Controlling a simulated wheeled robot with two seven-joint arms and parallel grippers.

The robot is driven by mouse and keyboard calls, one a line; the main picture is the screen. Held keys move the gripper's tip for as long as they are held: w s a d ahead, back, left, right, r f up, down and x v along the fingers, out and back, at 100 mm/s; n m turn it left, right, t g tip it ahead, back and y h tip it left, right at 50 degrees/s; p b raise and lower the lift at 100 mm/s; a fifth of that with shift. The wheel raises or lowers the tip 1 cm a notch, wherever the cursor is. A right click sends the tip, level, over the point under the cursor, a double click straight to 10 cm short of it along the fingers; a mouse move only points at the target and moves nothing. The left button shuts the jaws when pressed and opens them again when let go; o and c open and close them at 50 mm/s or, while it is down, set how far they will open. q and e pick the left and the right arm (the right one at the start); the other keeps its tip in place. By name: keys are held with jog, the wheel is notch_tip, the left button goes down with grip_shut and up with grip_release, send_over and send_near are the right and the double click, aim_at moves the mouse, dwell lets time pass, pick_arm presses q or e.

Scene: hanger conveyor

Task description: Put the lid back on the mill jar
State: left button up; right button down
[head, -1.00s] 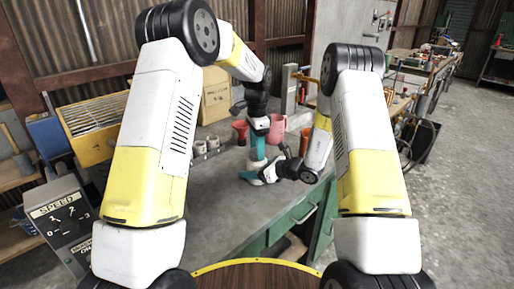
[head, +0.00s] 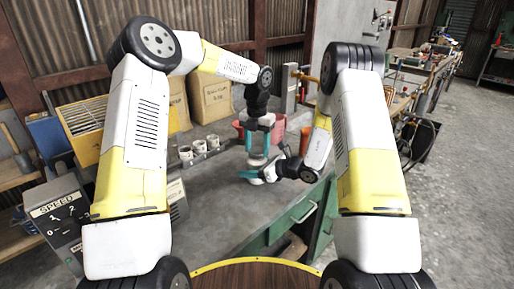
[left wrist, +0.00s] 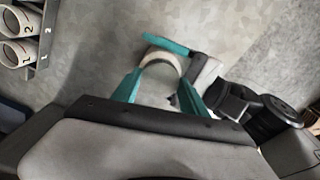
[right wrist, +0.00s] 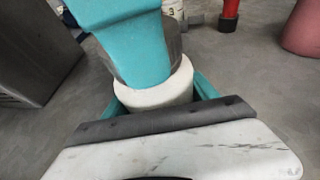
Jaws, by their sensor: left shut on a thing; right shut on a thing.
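The mill jar (right wrist: 152,97) is a short white cylinder standing upright over the grey bench. My right gripper (head: 264,172) reaches in from the right and is shut around it. My left gripper (head: 262,150) points down from above, its teal fingers on either side of a grey cylindrical lid (right wrist: 174,48) directly on top of the jar. In the left wrist view a pale curved rim (left wrist: 163,62) shows between the left fingers. A left finger hides much of the lid in the right wrist view. I cannot tell whether the lid is fully seated.
Numbered white cups (head: 200,147) sit in a rack left of the jar. Cardboard boxes (head: 211,97) are at the back. The front of the bench (head: 225,205) is clear.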

pick_arm(q)
jog(key=shift+m, duration=0.5)
jog(key=o, duration=1.5)
jog(key=shift+c, duration=0.2)
jog(key=shift+r, duration=2.3)
jog(key=shift+c, duration=0.4)
